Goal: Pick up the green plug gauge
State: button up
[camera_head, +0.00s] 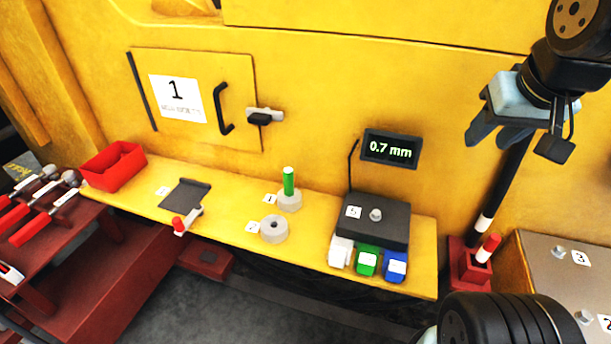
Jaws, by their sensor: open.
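The green plug gauge (289,181) stands upright in a grey ring-shaped base (290,202) on the yellow ledge, beside a small label "1". Its lower end is hidden in the base. A second grey ring (274,230) with a dark central hole lies in front of it, beside another small label. My gripper (518,140) is open and empty at the upper right, in front of the yellow wall. It is apart from the gauge, well to its right and higher in the picture.
A dark box (380,220) with white, green and blue blocks at its front stands right of the gauge. A "0.7 mm" display (390,148) rises behind it. A red bin (113,166) and a dark plate (185,194) lie left. A door handle (222,110) projects from the wall.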

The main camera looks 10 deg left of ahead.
aim_at(288, 173)
jog(key=z, duration=0.1)
jog(key=k, duration=1.3)
jog(key=u, duration=0.4)
jog(key=i, duration=1)
jog(key=z, duration=0.05)
